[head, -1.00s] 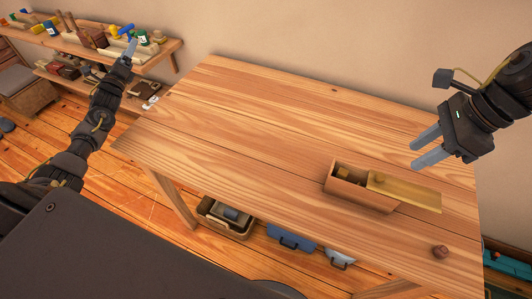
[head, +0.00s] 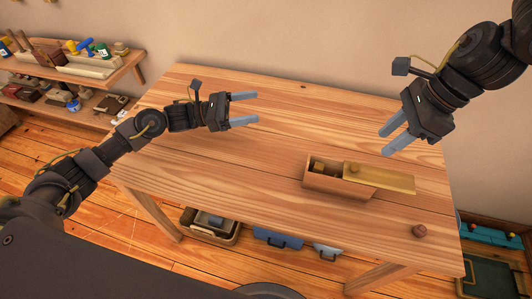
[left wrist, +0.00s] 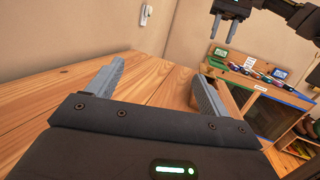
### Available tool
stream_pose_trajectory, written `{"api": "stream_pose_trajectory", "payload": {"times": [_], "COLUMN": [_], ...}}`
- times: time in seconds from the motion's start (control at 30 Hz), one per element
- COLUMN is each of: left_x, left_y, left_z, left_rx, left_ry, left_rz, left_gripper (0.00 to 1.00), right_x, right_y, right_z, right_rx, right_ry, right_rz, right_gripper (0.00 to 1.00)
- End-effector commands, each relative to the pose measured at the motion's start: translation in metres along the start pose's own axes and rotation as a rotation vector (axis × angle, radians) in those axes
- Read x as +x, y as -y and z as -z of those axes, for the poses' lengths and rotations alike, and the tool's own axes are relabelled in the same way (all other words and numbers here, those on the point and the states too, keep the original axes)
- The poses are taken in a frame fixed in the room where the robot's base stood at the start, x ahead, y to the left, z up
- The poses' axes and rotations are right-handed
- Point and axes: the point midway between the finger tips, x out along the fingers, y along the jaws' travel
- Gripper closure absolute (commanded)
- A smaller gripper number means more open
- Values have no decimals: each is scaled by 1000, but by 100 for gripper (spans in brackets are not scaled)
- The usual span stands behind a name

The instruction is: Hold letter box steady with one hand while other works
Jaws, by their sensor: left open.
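The letter box (head: 335,187) is a small wooden box on the right part of the table. Its yellowish lid (head: 390,180) is slid partly off to the right and juts past the box's end. The left part of the box is uncovered, with small brown contents inside that I cannot make out. My left gripper (head: 246,109) is open and empty above the table, to the left of and behind the box. My right gripper (head: 384,143) is open and empty, above and behind the lid, touching nothing. The left wrist view shows my left gripper's two fingers apart.
The wooden table (head: 200,150) is mostly bare. A shelf (head: 110,70) with several items stands at the left. Bins and cases (head: 275,238) sit under the table.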

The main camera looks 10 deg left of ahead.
Motion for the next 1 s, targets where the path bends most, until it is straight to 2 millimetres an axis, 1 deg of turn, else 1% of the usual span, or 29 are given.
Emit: {"api": "stream_pose_trajectory", "payload": {"times": [0.03,0.1,0.2,0.3,0.33,0.4,0.47,0.67,0.77,0.87,1.0], "left_x": [10,20,29,32,33,34,34,38,47,61,85], "left_y": [20,45,76,98,103,111,114,117,120,126,134], "left_z": [13,31,51,63,66,70,72,74,75,77,81], "left_rx": [1,2,4,4,4,4,5,4,4,3,3], "left_ry": [-28,-65,-105,-129,-135,-143,-147,-148,-146,-144,-145], "left_rz": [58,131,218,280,293,315,325,330,331,332,331], "left_gripper": [20,20,20,20,20,20,20,20,20,20,20], "right_x": [0,0,0,0,0,0,0,0,0,0,0], "right_y": [0,0,0,0,0,0,0,0,0,0,0], "right_z": [0,0,0,0,0,0,0,0,0,0,0], "right_rx": [0,0,0,0,0,0,0,0,0,0,0], "right_ry": [0,0,0,0,0,0,0,0,0,0,0], "right_rz": [0,0,0,0,0,0,0,0,0,0,0], "right_gripper": [64,64,64,64,64,64,64,64,64,64,64]}}
